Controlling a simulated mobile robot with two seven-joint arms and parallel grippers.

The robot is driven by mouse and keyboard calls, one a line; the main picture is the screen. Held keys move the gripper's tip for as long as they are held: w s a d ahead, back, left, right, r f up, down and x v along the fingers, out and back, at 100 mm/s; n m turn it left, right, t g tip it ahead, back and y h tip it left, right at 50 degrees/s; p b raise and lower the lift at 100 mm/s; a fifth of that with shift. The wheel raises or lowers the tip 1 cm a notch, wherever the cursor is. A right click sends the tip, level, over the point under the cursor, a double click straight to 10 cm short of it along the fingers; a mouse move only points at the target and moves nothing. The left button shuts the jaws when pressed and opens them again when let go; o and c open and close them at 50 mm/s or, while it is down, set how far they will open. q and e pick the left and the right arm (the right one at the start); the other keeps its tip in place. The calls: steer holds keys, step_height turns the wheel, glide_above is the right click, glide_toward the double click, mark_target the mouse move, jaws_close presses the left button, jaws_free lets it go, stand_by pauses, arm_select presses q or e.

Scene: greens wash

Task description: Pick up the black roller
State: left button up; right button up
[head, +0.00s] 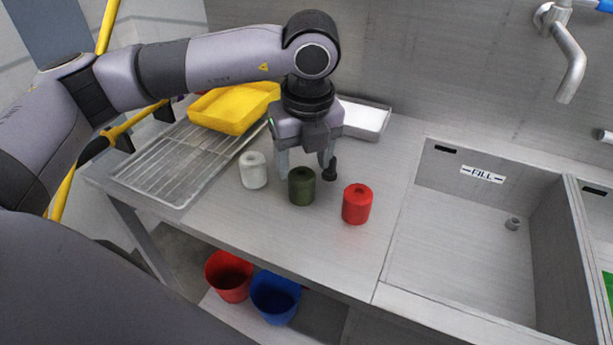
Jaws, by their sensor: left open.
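A small, narrow black piece (330,170), the only black roller-like thing I see, stands on the steel counter beside the right finger of my left gripper. My left gripper (304,165) points down with its fingers apart, low over the counter. A dark green cylinder (302,187) stands just in front of the gap between the fingers. I cannot tell whether either finger touches the black piece or the green cylinder. My right gripper is out of view.
A white cylinder (253,171) stands left and a red cylinder (357,204) right. A sink (470,230) is at right. Red (229,278) and blue (275,298) buckets sit below.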

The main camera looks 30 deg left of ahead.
mark_target(302, 174)
arm_select(q)
steer(key=f, duration=0.2)
steer(key=f+p, duration=0.1)
steer(key=f, duration=0.3)
steer(key=shift+w+a+f, duration=0.25)
steer(key=shift+a+f, duration=0.05)
steer(key=shift+a, duration=0.1)
steer(key=c, duration=0.8)
